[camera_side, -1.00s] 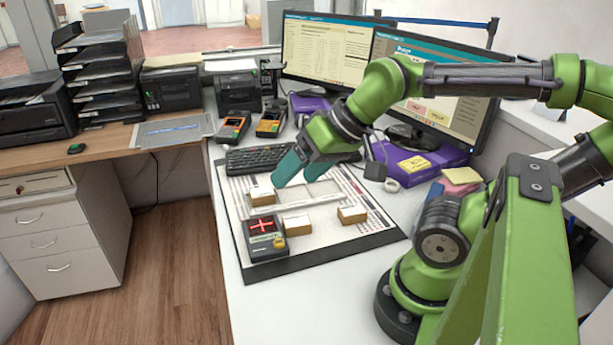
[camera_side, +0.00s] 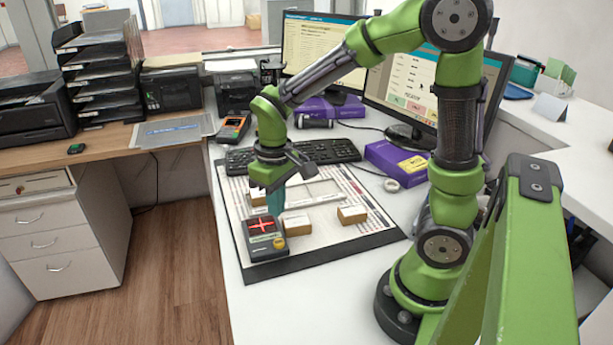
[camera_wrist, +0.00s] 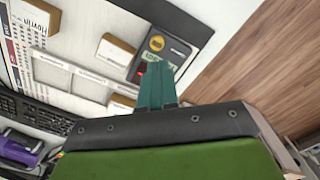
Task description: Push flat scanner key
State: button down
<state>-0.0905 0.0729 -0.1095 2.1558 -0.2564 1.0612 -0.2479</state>
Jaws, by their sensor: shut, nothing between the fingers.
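The dark flat scanner (camera_side: 263,249) lies at the front left of the mat, with a red cross lit on its screen. Its round yellow key (camera_side: 279,242) is on the near right corner of its face. In the wrist view the scanner (camera_wrist: 182,47) lies beyond my fingertips, and the yellow key (camera_wrist: 157,43) shows clear of them. My gripper (camera_side: 275,208) points down with its teal fingers shut and empty, just behind the scanner. In the wrist view the fingertips (camera_wrist: 157,72) overlap the scanner's screen end. I cannot tell whether they touch it.
Small cartons (camera_side: 297,224) (camera_side: 352,214) lie on the mat (camera_side: 330,241) right of the scanner. Another carton (camera_side: 258,196) is behind it, partly beside my fingers. A keyboard (camera_side: 335,150) and monitors (camera_side: 412,88) stand farther back. The mat's front strip is clear.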

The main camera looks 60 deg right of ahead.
aim_at(279, 241)
jog(key=shift+n, duration=0.3)
jog(key=shift+w+d+f, duration=0.1)
jog(key=shift+f, duration=1.8)
jog(key=shift+w+d+f, duration=0.1)
jog(key=shift+f, duration=1.75)
jog(key=shift+f, duration=0.7)
jog(key=shift+r, duration=0.75)
jog(key=shift+r, duration=2.5)
